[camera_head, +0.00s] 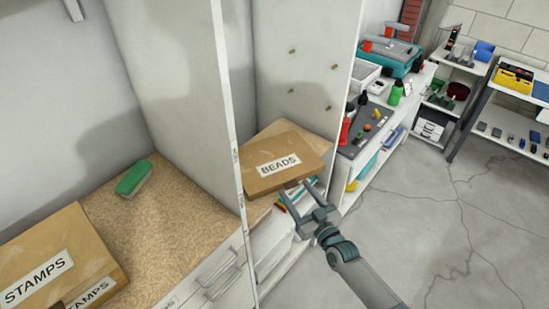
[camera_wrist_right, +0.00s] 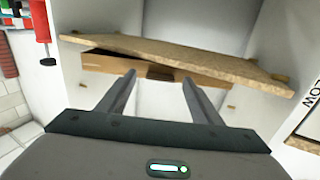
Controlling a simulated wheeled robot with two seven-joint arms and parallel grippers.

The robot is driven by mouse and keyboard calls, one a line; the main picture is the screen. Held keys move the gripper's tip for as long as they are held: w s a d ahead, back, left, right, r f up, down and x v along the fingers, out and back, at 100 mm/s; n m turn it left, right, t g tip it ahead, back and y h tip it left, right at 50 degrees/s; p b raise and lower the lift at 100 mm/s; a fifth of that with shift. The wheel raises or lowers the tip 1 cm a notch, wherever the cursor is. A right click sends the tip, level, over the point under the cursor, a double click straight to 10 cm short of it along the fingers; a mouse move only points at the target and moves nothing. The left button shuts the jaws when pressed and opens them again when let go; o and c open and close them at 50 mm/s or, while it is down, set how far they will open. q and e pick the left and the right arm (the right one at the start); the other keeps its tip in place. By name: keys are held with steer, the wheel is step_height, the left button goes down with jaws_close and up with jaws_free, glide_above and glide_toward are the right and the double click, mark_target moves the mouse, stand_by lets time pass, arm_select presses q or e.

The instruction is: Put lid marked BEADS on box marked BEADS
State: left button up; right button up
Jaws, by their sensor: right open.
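A cardboard piece marked BEADS (camera_head: 262,185), which looks like the lid, lies label up on a chipboard shelf at the middle of the head view. Its thin front side (camera_wrist_right: 105,66) shows in the right wrist view, with a small tab at its middle and a dark gap beside the shelf board. I cannot make out a separate box marked BEADS. My right gripper (camera_head: 300,197) is open and empty in front of this side, its fingers (camera_wrist_right: 160,78) pointing at the tab, apparently apart from it. My left gripper is not in view.
A cardboard box marked STAMPS (camera_head: 85,245) and a green brush-like object (camera_head: 133,178) are on the left chipboard shelf (camera_head: 175,225). A white upright panel (camera_head: 238,150) divides the bays. A cluttered bench stands right of the BEADS piece. The floor (camera_head: 440,220) at right is clear.

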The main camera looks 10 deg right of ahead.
steer(key=shift+w+a, duration=0.25)
steer(key=shift+w, duration=0.4)
steer(key=c, duration=1.2)
steer(key=shift+o, duration=0.2)
steer(key=shift+r, duration=0.1)
